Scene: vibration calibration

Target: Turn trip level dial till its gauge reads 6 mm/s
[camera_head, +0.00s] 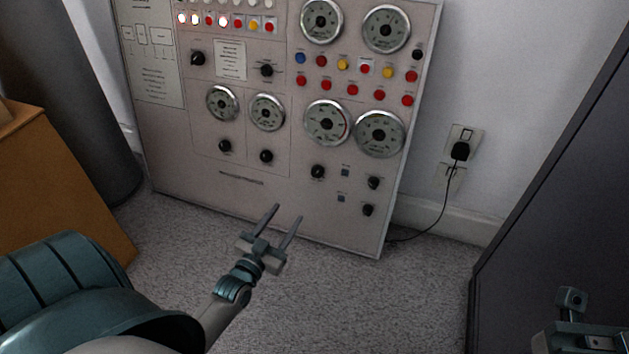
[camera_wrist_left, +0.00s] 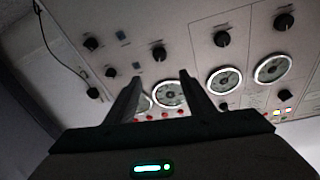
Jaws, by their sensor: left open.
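The grey panel (camera_head: 240,200) carries several round gauges and black dials. Lower gauges include a small pair, left (camera_head: 222,103) and right (camera_head: 267,112), and a larger pair, left (camera_head: 326,123) and right (camera_head: 379,133). Black dials sit below them, including one under the larger pair (camera_head: 317,171), also in the left wrist view (camera_wrist_left: 158,53). Labels and readings are too small to read, so I cannot tell which is the trip level dial. My left gripper (camera_head: 288,212) is open and empty, low before the panel, apart from every dial. A part of my right arm shows at bottom right; its jaws are unclear.
Coloured buttons (camera_head: 352,90) and lit lamps (camera_head: 209,20) sit higher on the panel. A black plug (camera_head: 460,150) in a wall socket trails a cable. A dark cabinet (camera_head: 550,190) stands right, an orange-brown box (camera_head: 55,190) left. Carpet before the panel is clear.

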